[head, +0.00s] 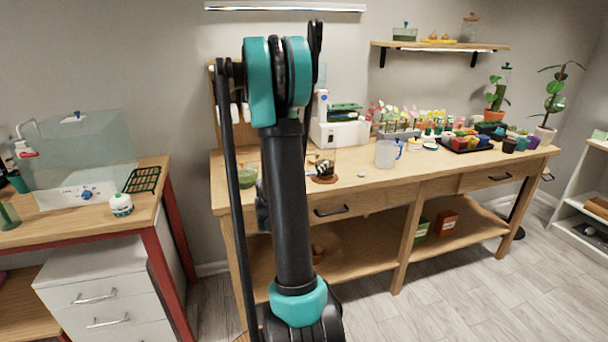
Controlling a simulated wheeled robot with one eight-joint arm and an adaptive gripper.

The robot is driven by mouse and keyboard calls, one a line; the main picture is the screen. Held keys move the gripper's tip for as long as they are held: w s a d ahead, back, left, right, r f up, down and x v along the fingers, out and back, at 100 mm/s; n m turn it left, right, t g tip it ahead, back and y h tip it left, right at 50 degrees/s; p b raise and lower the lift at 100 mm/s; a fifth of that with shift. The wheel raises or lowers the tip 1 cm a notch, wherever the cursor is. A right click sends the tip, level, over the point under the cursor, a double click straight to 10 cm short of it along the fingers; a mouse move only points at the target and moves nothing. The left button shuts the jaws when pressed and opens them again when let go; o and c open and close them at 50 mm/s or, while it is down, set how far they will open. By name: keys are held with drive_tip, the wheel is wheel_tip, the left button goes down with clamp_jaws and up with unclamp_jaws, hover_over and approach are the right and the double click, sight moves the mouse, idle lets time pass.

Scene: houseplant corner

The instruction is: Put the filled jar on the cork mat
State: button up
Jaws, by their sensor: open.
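A clear glass jar (334,158) with dark and pale contents stands near the front of the wooden bench, just right of my arm. A round brown mat, which looks like cork (324,180), shows at its foot; the jar appears to stand on or right over it, but the view is too small to tell which. Another glass vessel with green contents (248,177) is left of my arm, partly covered by it. My gripper is hidden behind my own upright arm, so its jaws and anything between them do not show.
A blue-handled pitcher (387,154) and a white machine (340,133) stand on the bench (432,172). Several small pots crowd its right half. The front strip right of the mat is mostly clear. A second table (75,220) with a clear-lidded box stands left, across a gap.

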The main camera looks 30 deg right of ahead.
drive_tip(key=s+a+f+n+g+y, duration=0.1)
drive_tip(key=s+a+f+n+y, duration=0.3)
drive_tip(key=s+a, duration=0.3)
drive_tip(key=s+a+f+n+g+y, duration=0.1)
drive_tip(key=s+a+f+n+y, duration=0.3)
drive_tip(key=a, duration=1.1)
drive_tip(key=s+a+f+n+g+y, duration=0.2)
drive_tip(key=s+a+f+n+y, duration=0.2)
drive_tip(key=s+a+f+y, duration=0.3)
drive_tip(key=s+a, duration=0.4)
drive_tip(key=shift+s+f+n+y, duration=0.25)
drive_tip(key=shift+s+n+y, duration=0.05)
drive_tip(key=shift+s+y, duration=0.1)
